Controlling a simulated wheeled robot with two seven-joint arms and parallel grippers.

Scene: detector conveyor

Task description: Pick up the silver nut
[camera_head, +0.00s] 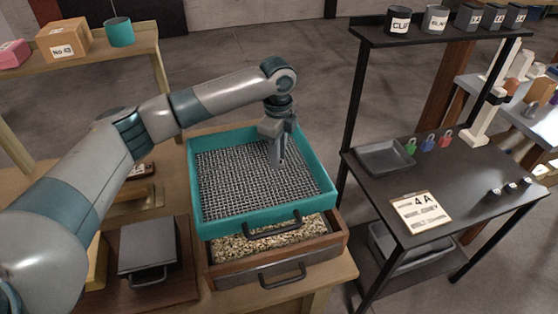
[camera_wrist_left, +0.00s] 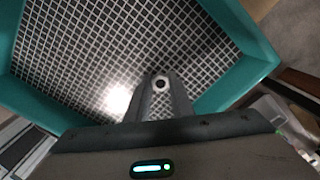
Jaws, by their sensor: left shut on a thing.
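The silver nut (camera_wrist_left: 161,83) shows in the left wrist view as a small hexagonal ring with a dark hole, between the fingertips. My left gripper (camera_head: 281,160) reaches down into the teal sieve tray (camera_head: 262,222), over the right part of its mesh. In the left wrist view my left gripper (camera_wrist_left: 160,86) is shut on the nut, with the mesh close below. The nut is too small or hidden to make out in the head view. My right gripper is not in view.
The sieve sits above a wooden drawer (camera_head: 330,241) of pale grain. A dark box (camera_head: 148,245) stands to the left. A black table to the right holds a dark tray (camera_head: 384,157), several small padlocks and a clipboard (camera_head: 421,214).

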